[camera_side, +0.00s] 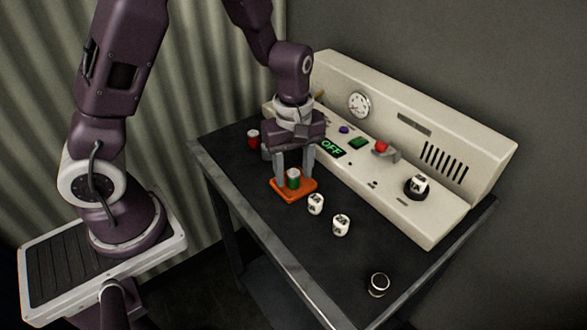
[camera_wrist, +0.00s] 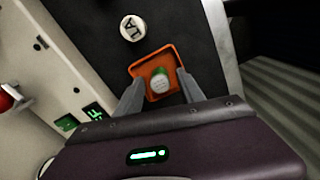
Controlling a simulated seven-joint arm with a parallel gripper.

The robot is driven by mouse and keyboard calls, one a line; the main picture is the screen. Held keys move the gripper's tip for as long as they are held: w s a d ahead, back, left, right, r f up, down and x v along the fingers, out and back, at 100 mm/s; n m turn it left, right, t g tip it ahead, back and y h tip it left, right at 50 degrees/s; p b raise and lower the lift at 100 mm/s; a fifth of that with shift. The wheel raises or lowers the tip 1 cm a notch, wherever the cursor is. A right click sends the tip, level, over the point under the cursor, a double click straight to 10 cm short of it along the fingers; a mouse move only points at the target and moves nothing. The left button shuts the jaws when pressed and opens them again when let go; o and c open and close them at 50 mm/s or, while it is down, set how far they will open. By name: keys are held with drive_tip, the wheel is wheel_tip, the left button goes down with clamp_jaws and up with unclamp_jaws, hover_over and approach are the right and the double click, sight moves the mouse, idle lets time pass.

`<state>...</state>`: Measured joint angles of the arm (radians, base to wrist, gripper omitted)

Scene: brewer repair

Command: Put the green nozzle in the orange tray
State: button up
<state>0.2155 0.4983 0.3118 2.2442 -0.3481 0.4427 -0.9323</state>
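The green nozzle (camera_side: 293,180) stands upright inside the orange tray (camera_side: 291,197) on the dark table. In the wrist view the nozzle (camera_wrist: 160,84) shows from above as a pale top with green, within the tray's rim (camera_wrist: 152,61). My gripper (camera_side: 293,173) is right above the tray and points down, with one finger on each side of the nozzle. In the wrist view my gripper (camera_wrist: 159,77) is open, and a gap shows between each finger and the nozzle.
Two white labelled cylinders (camera_side: 315,204) (camera_side: 341,225) stand just right of the tray. A red cylinder (camera_side: 253,139) stands behind-left. A metal ring-topped piece (camera_side: 378,284) is near the front right. The cream brewer (camera_side: 430,215) with its OFF display (camera_side: 332,149) borders the table's back.

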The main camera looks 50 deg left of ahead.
sight(294, 173)
drive_tip(key=shift+r, duration=0.1)
wheel_tip(294, 173, up, 12)
drive_tip(key=s+r+m+t, duration=0.2)
drive_tip(key=s+r+m, duration=0.2)
drive_tip(key=s+m, duration=0.3)
drive_tip(key=s+d+r+m+t, duration=0.1)
drive_tip(key=s+r+m+t, duration=0.2)
drive_tip(key=s+m, duration=0.5)
drive_tip(key=shift+s+r+t, duration=0.3)
drive_tip(key=shift+s+r, duration=0.15)
drive_tip(key=shift+s, duration=0.75)
